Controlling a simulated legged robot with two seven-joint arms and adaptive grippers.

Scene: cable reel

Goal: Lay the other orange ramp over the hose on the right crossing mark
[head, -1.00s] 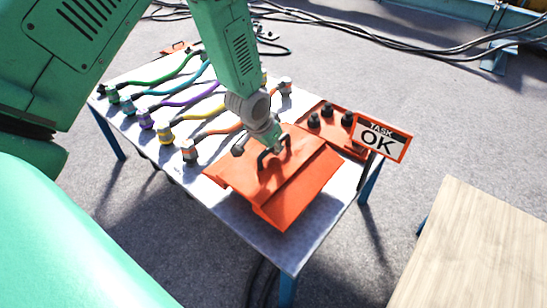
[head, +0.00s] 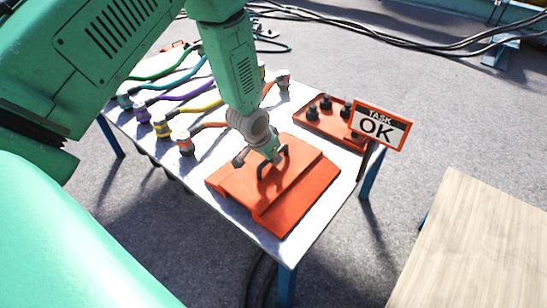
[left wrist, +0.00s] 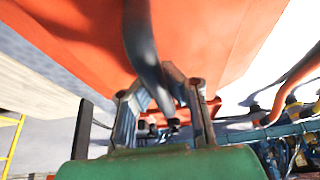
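In the left wrist view, the dark handle (left wrist: 143,42) runs between the fingers (left wrist: 160,105), with the orange ramp surface filling the top. Whether the ramp touches the table or hangs just above it is hard to tell. Neither the right crossing mark nor the other ramp is recognisable. My right gripper is out of view.
The table (head: 315,240) carries several coloured hoses with connectors at left and a red box (head: 328,118) with black knobs behind the ramp. A "TASK OK" sign (head: 380,127) stands at its right edge. A wooden tabletop (head: 480,240) is at lower right. Black hoses (head: 400,38) cross the far floor.

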